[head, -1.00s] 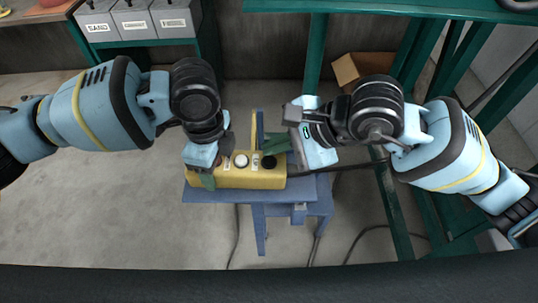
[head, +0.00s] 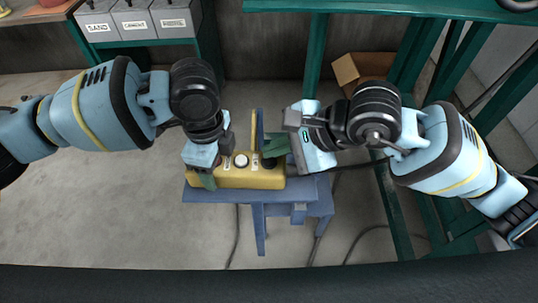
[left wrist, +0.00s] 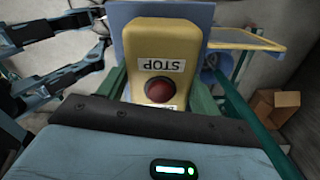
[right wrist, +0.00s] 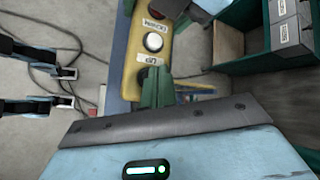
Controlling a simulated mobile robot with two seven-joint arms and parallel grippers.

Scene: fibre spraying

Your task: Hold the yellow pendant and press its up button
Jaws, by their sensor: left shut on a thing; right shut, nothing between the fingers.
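The yellow pendant (head: 232,180) lies on the blue stand (head: 225,195) in the head view. My left gripper (head: 207,180) is shut on its left end. In the left wrist view, the green fingers stand on both sides of the pendant (left wrist: 160,50), by the red STOP button (left wrist: 160,90). My right gripper (head: 272,148) is shut and empty, its green fingertips over the pendant's right end near a black button (head: 269,163). In the right wrist view, the closed fingers (right wrist: 155,88) reach the UP label (right wrist: 150,61) and hide what lies below it. A white button (right wrist: 153,42) shows. Contact cannot be told.
Grey bins (head: 133,20) stand at the back left. A cardboard box (head: 352,68) lies at the back right, beside green frame posts (head: 316,55). Cables (head: 238,230) run along the floor. The floor left of the stand is open.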

